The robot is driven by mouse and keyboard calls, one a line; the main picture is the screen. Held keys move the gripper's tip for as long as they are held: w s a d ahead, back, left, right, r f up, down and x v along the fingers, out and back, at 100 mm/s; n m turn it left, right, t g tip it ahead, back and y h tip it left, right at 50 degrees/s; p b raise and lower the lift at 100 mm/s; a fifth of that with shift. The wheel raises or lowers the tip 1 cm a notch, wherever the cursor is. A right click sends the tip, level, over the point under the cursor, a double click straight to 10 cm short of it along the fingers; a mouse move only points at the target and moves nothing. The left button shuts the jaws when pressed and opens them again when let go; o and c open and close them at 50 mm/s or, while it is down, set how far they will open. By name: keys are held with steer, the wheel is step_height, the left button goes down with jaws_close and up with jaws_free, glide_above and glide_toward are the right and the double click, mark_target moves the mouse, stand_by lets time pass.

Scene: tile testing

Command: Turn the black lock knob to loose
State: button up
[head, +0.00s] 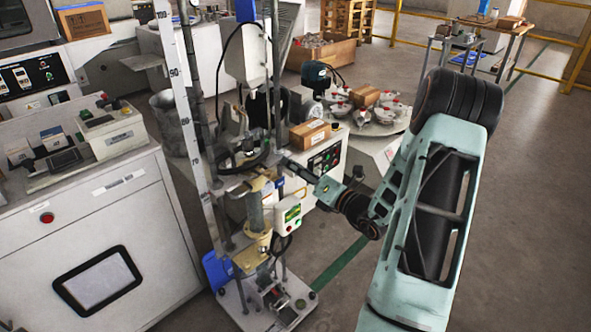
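A tall test stand (259,214) with a metal column, brass-coloured clamps and a white base stands in the middle of the head view. My arm reaches in from the right, and my gripper (290,163) is at the right side of the stand, at about the height of its upper bracket. The fingertips are small and dark against the machine, so I cannot tell whether they are open or shut, or whether they touch anything. I cannot clearly make out the black lock knob; it is too small or hidden among the dark parts near the gripper.
A white vertical scale (181,110) stands left of the column. A white cabinet (95,225) fills the left. Floor is free at the right.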

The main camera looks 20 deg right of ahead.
jaws_close()
steer(key=shift+n, duration=0.3)
steer(key=shift+f+n+y+b, duration=0.2)
steer(key=shift+n+b, duration=0.55)
steer(key=shift+n, duration=3.7)
steer(key=shift+r+n+y+b, duration=0.1)
steer(key=shift+n+y+b, duration=0.4)
steer(key=shift+n, duration=3.95)
